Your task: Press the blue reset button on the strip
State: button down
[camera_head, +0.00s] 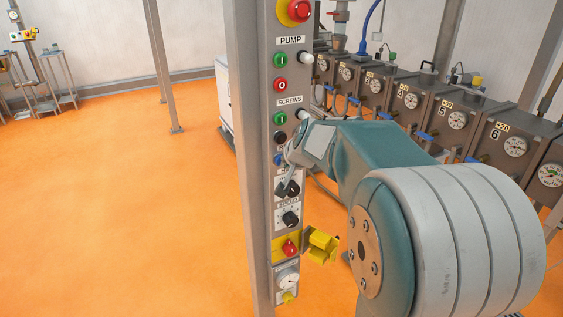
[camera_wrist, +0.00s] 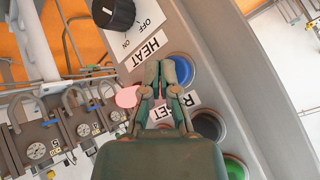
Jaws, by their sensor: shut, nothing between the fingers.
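The blue reset button (camera_wrist: 183,70) sits on the grey strip beside the RESET label (camera_wrist: 187,115) in the wrist view. My gripper (camera_wrist: 161,74) is shut and empty. Its fingertips overlap the left edge of the blue button, hiding part of it. I cannot tell whether they touch it. In the head view the blue button (camera_head: 278,159) shows as a small blue disc on the strip, below the black button (camera_head: 280,137). My gripper (camera_head: 289,156) is just right of it, partly hidden by my own arm.
In the wrist view the HEAT knob (camera_wrist: 114,12) lies above, a black button (camera_wrist: 208,125) and a green button (camera_wrist: 234,167) below, and a pink lamp (camera_wrist: 127,97) to the left. A grey post (camera_head: 243,150) stands left of the strip. Gauge boxes (camera_head: 450,120) line the right.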

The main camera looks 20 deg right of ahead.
jog(key=shift+w, duration=0.4)
dwell(0.4)
jog(key=shift+s, duration=0.9)
jog(key=shift+s, duration=0.1)
jog(key=s, duration=0.4)
jog(key=shift+s+d, duration=0.1)
jog(key=shift+s, duration=0.3)
dwell(0.5)
jog(key=s+a+r+n+g+y, duration=0.1)
jog(key=s+a+n, duration=0.3)
jog(key=s+a, duration=0.6)
jog(key=s+a+f+n+g, duration=0.1)
jog(key=s+a+n, duration=0.1)
jog(key=s, duration=0.4)
jog(key=s+a+f+n+g, duration=0.1)
jog(key=s+a+n, duration=0.1)
jog(key=s, duration=0.5)
jog(key=shift+s+a+f, duration=0.2)
jog(key=shift+a+f, duration=0.1)
jog(key=shift+a, duration=0.05)
